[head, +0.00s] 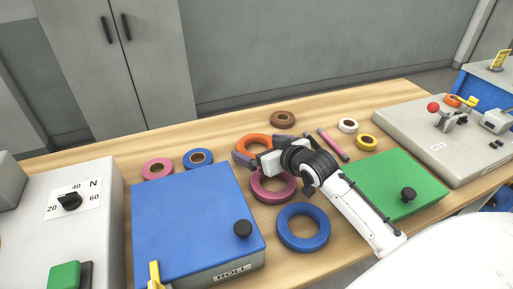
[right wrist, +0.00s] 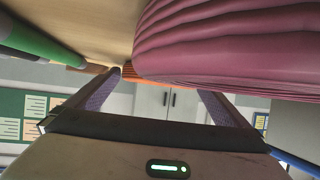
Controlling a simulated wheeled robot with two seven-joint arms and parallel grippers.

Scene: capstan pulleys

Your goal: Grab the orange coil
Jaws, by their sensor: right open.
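The orange coil (head: 245,143) lies on the wooden table behind the blue box, partly covered by my right gripper in the head view. My right gripper (head: 259,150) is open, with its fingers at the near side of the coil. In the right wrist view, the orange coil (right wrist: 160,76) shows ahead between the two open fingers, partly hidden by a large pink coil (right wrist: 235,40). Nothing is seen held between the fingers. My left gripper is not in view.
The pink coil (head: 272,188) lies just under and in front of my right gripper. A large blue coil (head: 303,227) lies nearer. The blue box (head: 190,220) is left, a green plate (head: 395,185) right. Pink and green rods lie to the right.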

